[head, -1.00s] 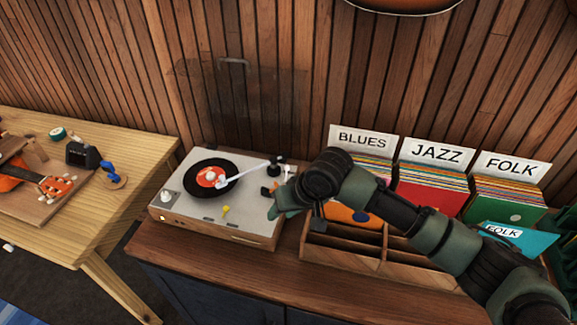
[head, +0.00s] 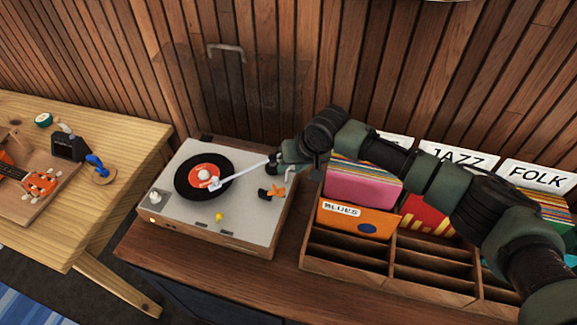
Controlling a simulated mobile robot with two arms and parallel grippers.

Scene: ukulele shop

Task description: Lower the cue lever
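The record player (head: 180,228) stands on the wooden cabinet, with a black record (head: 190,178) with an orange label on its platter. The white tonearm (head: 243,174) reaches across the record, its head over the label edge. I cannot tell whether the needle touches. A small orange lever (head: 277,191), which looks like the cue lever, stands at the right of the deck beside a black part. My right gripper (head: 279,160) is just behind it, over the tonearm's base, which it mostly hides. Its fingers are too small and dark to read. My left gripper is out of view.
The clear lid (head: 228,95) stands open behind the deck. A wooden record crate (head: 345,262) is close on the right, under my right arm. A workbench (head: 100,215) with a ukulele is at left.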

